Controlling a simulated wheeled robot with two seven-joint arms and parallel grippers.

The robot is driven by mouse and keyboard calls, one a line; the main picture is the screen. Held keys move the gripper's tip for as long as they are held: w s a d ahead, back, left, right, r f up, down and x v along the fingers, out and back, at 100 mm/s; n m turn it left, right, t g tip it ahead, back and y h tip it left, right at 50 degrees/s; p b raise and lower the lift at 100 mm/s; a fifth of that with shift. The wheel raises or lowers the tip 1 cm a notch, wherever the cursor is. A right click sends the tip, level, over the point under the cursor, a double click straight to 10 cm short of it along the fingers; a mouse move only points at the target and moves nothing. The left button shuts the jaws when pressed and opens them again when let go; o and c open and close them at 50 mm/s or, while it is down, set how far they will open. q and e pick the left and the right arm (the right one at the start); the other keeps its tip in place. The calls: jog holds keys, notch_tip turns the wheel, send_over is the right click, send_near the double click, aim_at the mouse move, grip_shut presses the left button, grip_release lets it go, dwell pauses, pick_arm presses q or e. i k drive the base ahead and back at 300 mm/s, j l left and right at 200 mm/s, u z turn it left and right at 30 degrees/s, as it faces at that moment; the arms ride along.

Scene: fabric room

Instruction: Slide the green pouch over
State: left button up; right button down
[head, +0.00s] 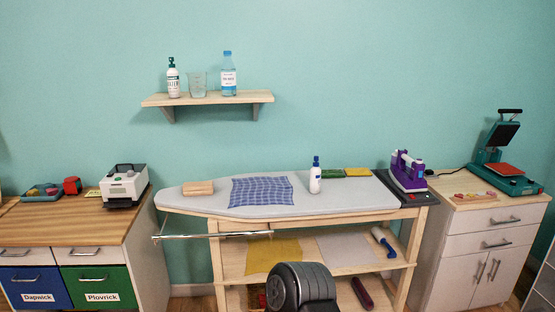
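A small flat green item (332,173), which looks like the green pouch, lies at the back edge of the grey ironing board (220,203), right of its middle. A flat yellow item (358,172) lies right beside it. A white bottle with a blue cap (315,180) stands upright just left of and in front of the green item and may cover a little of it. Neither of my grippers is in view.
A blue checked cloth (262,190) and a wooden block (198,188) lie on the board's left half. A purple iron (407,172) stands on a dark pad (424,198) at its right end. The board's front right is clear. A metal rail (195,236) sticks out at front left.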

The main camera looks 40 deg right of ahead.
aim_at(331, 173)
jog(key=l+u, duration=0.15)
jog(key=l, duration=0.95)
jog(key=l+u, duration=0.1)
jog(key=l, duration=0.95)
jog(key=l+u, duration=0.15)
jog(key=l, duration=0.95)
jog(key=k, duration=0.05)
